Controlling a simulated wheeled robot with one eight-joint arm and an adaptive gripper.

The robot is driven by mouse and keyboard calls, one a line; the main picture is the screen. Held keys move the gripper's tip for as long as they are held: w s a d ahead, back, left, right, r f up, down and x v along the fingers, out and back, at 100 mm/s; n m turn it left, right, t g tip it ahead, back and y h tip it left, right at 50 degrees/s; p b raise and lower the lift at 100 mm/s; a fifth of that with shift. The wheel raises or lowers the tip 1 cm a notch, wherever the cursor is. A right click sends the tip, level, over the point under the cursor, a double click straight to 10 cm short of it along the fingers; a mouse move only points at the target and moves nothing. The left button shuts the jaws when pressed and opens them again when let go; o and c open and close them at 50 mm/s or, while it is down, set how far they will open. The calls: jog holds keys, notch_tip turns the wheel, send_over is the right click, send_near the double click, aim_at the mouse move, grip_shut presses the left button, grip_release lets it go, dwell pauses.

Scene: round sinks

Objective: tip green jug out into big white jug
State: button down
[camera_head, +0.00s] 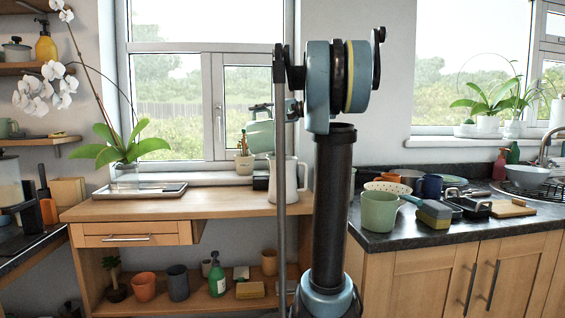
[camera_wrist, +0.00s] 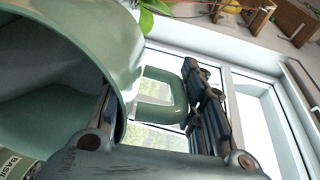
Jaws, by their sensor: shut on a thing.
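The green jug (camera_head: 262,136) is held in the air above the wooden counter, tilted, just above and to the left of the big white jug's mouth. In the wrist view the green jug (camera_wrist: 115,40) fills the left side, and its inside shows as plain green. My gripper (camera_wrist: 155,118) is shut on the green jug's handle (camera_wrist: 165,85). The big white jug (camera_head: 289,182) stands upright on the counter, its handle to the right. My arm hides part of it. I cannot tell whether anything is flowing from the green jug.
A small plant pot (camera_head: 244,166) stands behind, near the window. A tray (camera_head: 150,190) with an orchid lies at the counter's left. A green pot (camera_head: 379,211), a sponge (camera_head: 433,213) and dishes crowd the dark worktop at right. The wooden counter's front middle is clear.

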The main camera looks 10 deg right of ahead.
jog(key=shift+s+d+f+y, duration=0.15)
jog(key=shift+s+d+y, duration=0.05)
jog(key=shift+d+y, duration=0.35)
jog(key=a+h, duration=0.1)
jog(key=w+a+h, duration=0.1)
jog(key=a, duration=0.1)
jog(key=a+f+h, duration=0.1)
jog(key=a, duration=0.1)
jog(key=shift+w+g+h, duration=0.25)
jog(key=shift+w+g, duration=0.05)
jog(key=shift+g, duration=0.1)
jog(key=shift+a+h, duration=0.2)
jog(key=shift+h, duration=0.1)
jog(key=shift+w+a, duration=0.1)
jog(key=w+a+f+g+h, duration=0.1)
jog(key=a+f+h, duration=0.3)
jog(key=f, duration=0.5)
jog(key=w+a+f+g+h, duration=0.1)
jog(key=a+f+g+h, duration=0.2)
jog(key=f+h, duration=0.5)
jog(key=shift+w+a+f, duration=0.35)
jog(key=shift+a+f, duration=0.15)
jog(key=shift+a, duration=0.25)
